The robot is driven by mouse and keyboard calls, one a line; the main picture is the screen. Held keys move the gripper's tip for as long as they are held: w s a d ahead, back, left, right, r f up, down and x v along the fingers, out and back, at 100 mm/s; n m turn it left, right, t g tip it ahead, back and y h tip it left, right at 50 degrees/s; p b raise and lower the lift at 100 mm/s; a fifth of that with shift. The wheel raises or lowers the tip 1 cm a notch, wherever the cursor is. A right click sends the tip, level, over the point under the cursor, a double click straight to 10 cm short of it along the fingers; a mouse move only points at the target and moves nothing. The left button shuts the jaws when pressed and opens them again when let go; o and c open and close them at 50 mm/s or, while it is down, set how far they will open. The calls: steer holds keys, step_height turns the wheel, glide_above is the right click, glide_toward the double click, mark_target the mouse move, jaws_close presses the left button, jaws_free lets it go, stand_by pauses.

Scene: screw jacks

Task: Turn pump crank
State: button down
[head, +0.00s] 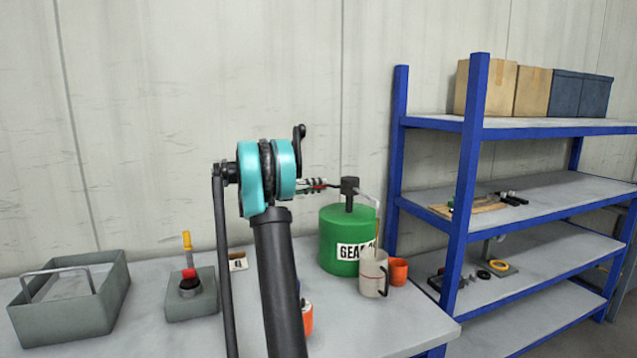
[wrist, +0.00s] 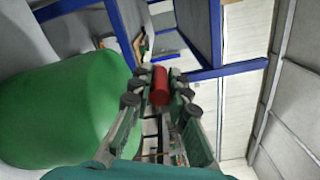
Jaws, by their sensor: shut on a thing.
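The green drum (head: 340,240), with a label that reads "GEAR" before it is cut off, stands on the grey table. A dark pump head (head: 350,186) sits on top of it, and a pale spout (head: 370,203) bends down to a beige measuring jug (head: 372,274). My gripper (head: 316,184) is left of the pump head, above the drum's left side. In the wrist view it is shut on the red crank grip (wrist: 159,86), which lies between the two fingers. The drum (wrist: 65,115) fills the left of that view. The crank arm is mostly hidden there.
An orange cup (head: 398,271) stands right of the jug. A grey bin (head: 70,296), a grey block with a black knob and yellow-red piece (head: 190,294), and an orange item (head: 307,318) share the table. A blue-framed shelf (head: 466,170) stands close on the right.

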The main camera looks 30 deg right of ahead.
steer(key=shift+s+f+n, duration=0.2)
steer(key=shift+f+n, duration=0.5)
steer(key=shift+n, duration=0.4)
steer(key=c, duration=1.4)
jaws_free()
steer(key=shift+c, duration=0.2)
steer(key=v, duration=1.2)
steer(key=shift+f, duration=0.1)
steer(key=shift+c, duration=0.5)
